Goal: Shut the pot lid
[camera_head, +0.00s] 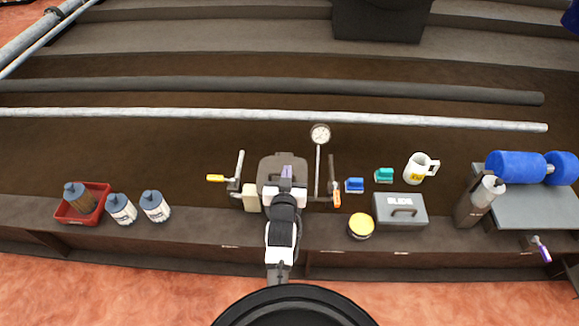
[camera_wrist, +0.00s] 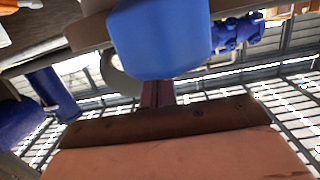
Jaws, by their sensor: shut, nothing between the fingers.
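The pot (camera_head: 270,180) stands near the middle of the workbench in the head view. A grey-brown rounded plate, apparently its lid, shows at its top. My arm and gripper hide much of the pot, so I cannot tell the lid's angle. My gripper (camera_head: 287,174) is shut and empty, over or against the plate; contact is unclear. In the wrist view, a large blue shape fills the top centre, and a brown-edged pinkish surface (camera_wrist: 170,150) fills the bottom. I cannot tell whether that surface is part of the pot.
A gauge (camera_head: 320,134) on a thin stem stands right of the pot. A yellow-handled lever (camera_head: 216,178) is on its left. A grey case (camera_head: 400,209), a yellow-topped tin (camera_head: 360,226) and a mug (camera_head: 417,168) are to the right. Bottles (camera_head: 155,206) and a red tray (camera_head: 104,191) are left.

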